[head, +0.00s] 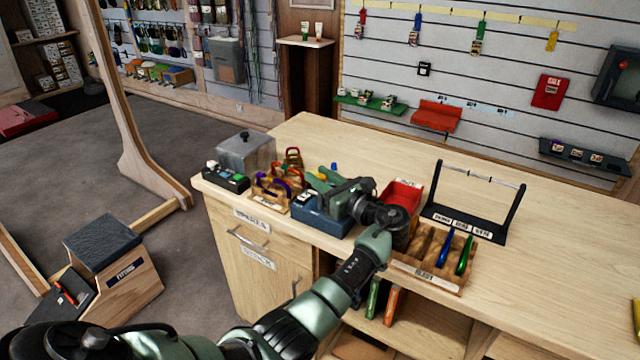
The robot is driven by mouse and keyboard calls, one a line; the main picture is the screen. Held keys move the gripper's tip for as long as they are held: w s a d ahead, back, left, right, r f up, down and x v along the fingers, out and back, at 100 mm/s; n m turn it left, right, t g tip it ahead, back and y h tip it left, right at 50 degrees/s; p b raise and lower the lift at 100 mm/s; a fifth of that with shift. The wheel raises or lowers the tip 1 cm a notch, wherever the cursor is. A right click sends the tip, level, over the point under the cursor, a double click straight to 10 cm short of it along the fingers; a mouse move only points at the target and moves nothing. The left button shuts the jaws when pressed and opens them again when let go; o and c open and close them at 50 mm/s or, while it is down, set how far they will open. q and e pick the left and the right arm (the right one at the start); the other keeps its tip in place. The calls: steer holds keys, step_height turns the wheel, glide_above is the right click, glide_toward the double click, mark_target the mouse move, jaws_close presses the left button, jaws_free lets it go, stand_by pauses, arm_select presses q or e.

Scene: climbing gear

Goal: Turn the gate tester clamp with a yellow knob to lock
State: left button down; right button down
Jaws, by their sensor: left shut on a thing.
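My left gripper (340,200) reaches over the counter from the lower left and is shut at a blue device (318,222), which looks like the gate tester. The gripper and wrist cover the device's right and upper part. The yellow knob does not show clearly; it seems hidden at the jaws, so I cannot tell how far it is turned. My right gripper is not in view.
On the wooden counter (540,270), a wooden tray of carabiners (270,192) stands left of the device. A red bin (403,195), a slotted wooden tray (425,270) and a black rack (485,225) stand to the right.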

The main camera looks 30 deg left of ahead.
arm_select(q)
steer(key=n+g+b, duration=0.1)
steer(key=g+b, duration=0.1)
steer(key=n+g+b, duration=0.1)
steer(key=n+g, duration=0.1)
steer(key=shift+f+g+y+b, duration=0.15)
steer(key=shift+g+y+b, duration=0.15)
steer(key=shift+b, duration=0.1)
steer(key=shift+n+g+b, duration=0.4)
steer(key=shift+g+b, duration=0.1)
steer(key=shift+g, duration=0.2)
steer(key=c, duration=1.1)
jaws_free()
steer(key=shift+c, duration=0.2)
steer(key=d+b, duration=0.1)
steer(key=d, duration=0.2)
steer(key=d+b, duration=0.1)
steer(key=d, duration=0.3)
steer(key=shift+w+d, duration=0.2)
steer(key=shift+d, duration=0.1)
